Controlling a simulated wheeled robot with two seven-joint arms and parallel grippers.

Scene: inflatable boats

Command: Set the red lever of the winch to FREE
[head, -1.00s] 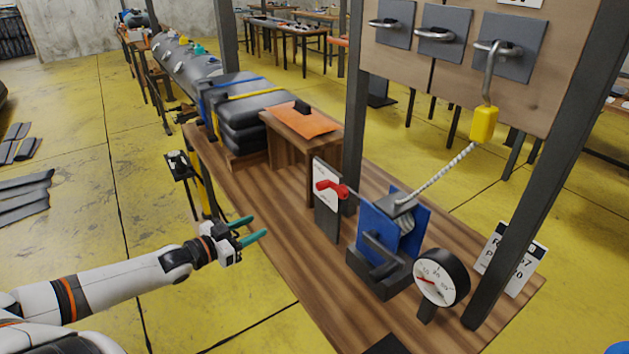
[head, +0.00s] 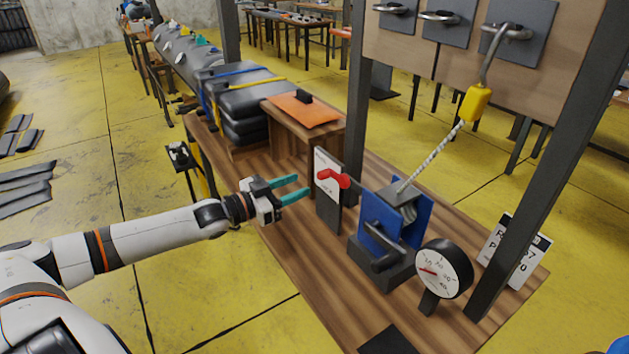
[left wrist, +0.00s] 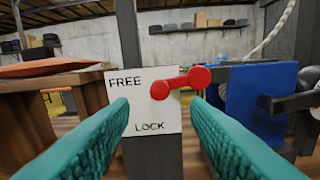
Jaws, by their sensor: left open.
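The blue winch (head: 377,229) stands on the wooden bench, with a rope running up from its drum to a yellow hook block (head: 474,103). Its red lever (head: 333,178) sits in front of a white label plate on a dark post. In the left wrist view the red lever (left wrist: 178,82) lies nearly level, its knob end at the left, tilted slightly down. The plate (left wrist: 145,110) reads FREE above and LOCK below; the knob is between the words. My left gripper (head: 308,187) is open and empty, just left of the lever, its fingers (left wrist: 160,122) pointing at the plate. My right gripper is out of view.
A round dial gauge (head: 444,270) stands right of the winch. A wooden box with an orange top (head: 303,109) and stacked dark folded boats (head: 248,104) stand behind on the bench. Dark uprights (head: 540,170) frame the hook board. Bare bench lies in front of the post.

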